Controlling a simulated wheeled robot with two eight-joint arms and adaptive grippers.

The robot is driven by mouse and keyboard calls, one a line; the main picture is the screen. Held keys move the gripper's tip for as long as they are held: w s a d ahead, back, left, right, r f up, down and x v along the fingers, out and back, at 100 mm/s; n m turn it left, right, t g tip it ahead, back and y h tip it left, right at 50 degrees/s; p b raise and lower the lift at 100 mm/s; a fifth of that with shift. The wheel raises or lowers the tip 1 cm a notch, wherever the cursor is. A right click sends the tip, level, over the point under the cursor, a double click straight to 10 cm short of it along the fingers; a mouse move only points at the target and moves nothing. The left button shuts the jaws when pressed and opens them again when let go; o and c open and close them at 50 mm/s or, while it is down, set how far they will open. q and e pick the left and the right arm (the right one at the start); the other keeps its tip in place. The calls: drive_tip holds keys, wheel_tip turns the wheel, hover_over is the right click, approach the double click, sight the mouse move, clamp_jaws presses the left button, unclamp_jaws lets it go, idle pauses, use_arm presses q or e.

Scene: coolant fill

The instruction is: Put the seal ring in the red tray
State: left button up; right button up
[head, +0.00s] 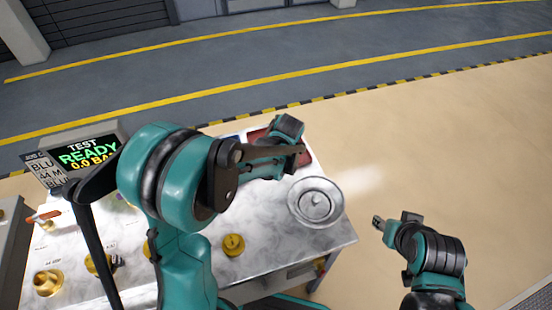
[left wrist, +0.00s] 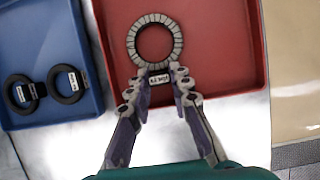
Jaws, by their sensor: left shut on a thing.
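The seal ring (left wrist: 132,40), grey and segmented with a white tag at its near side, is at the fingertips of my left gripper (left wrist: 158,76) in the left wrist view. The gripper is shut on it. The ring is seen over the red tray (left wrist: 225,70), inside its outline; I cannot tell its height above the tray floor. In the head view the red tray (head: 307,160) is mostly hidden behind my left arm, and the ring is not visible. My right gripper (head: 378,223) is off the table's right side, with nothing seen in it; its opening is too small to tell.
A blue tray (left wrist: 50,118) with two black tagged rings stands left of the red tray. On the marble-look table (head: 275,265) are a round silver dish (head: 315,204) and several brass fittings, one (head: 234,245) near the front. A display (head: 88,152) stands at the left.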

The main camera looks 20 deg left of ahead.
use_arm(q)
drive_tip(key=o, duration=0.4)
drive_tip(key=shift+f, duration=0.2)
drive_tip(key=o, duration=0.4)
drive_tip(key=shift+r, duration=0.1)
drive_tip(key=shift+r, duration=0.1)
